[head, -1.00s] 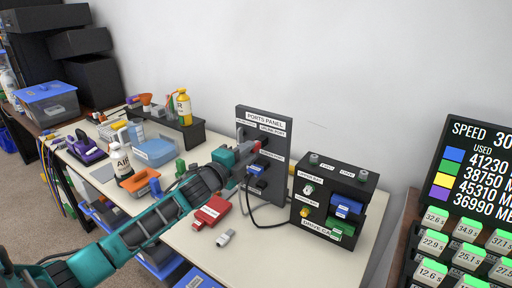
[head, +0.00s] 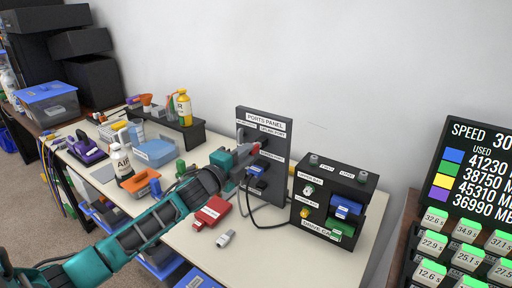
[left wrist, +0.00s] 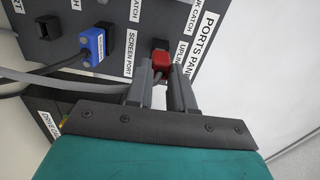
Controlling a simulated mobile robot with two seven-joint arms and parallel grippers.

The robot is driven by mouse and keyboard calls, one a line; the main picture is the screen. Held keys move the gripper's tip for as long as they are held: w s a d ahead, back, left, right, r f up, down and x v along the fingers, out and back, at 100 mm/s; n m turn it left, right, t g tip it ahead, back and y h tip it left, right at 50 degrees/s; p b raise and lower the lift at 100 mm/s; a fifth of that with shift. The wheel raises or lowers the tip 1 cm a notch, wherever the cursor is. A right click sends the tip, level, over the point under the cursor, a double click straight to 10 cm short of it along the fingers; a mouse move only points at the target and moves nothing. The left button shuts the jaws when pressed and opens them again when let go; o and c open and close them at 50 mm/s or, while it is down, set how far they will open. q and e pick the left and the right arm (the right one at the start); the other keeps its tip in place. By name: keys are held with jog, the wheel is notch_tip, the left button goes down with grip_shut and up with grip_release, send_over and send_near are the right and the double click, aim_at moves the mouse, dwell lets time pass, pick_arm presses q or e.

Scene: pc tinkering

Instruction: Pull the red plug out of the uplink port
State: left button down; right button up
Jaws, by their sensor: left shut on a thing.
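The ports panel (head: 270,182) is a dark upright board on the table. My left gripper (head: 244,151) is in front of its upper part, shut on the red plug (left wrist: 160,63). In the left wrist view the plug sits between the two fingers (left wrist: 162,88), with its cable running back between them. The dark uplink port (left wrist: 161,44) shows just beyond the plug. I cannot tell whether the plug's tip is still inside it. A blue plug (left wrist: 93,46) sits in the screen port below. My right gripper is not in view.
The dark drive cage (head: 312,215) stands right of the panel. A red block (head: 211,211) and a pale connector (head: 226,238) lie on the table in front. A dark cable (head: 262,226) loops between panel and cage. Bottles and boxes stand at the left.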

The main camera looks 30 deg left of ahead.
pick_arm(q)
jog(key=shift+s, duration=0.25)
jog(key=shift+s+a+p, duration=0.15)
jog(key=shift+s+p, duration=0.7)
jog(key=shift+s, duration=1.4)
jog(key=s+r, duration=0.3)
jog(key=s, duration=0.3)
jog(key=shift+a+p, duration=0.25)
jog(key=shift+p, duration=0.05)
jog(key=shift+r, duration=0.15)
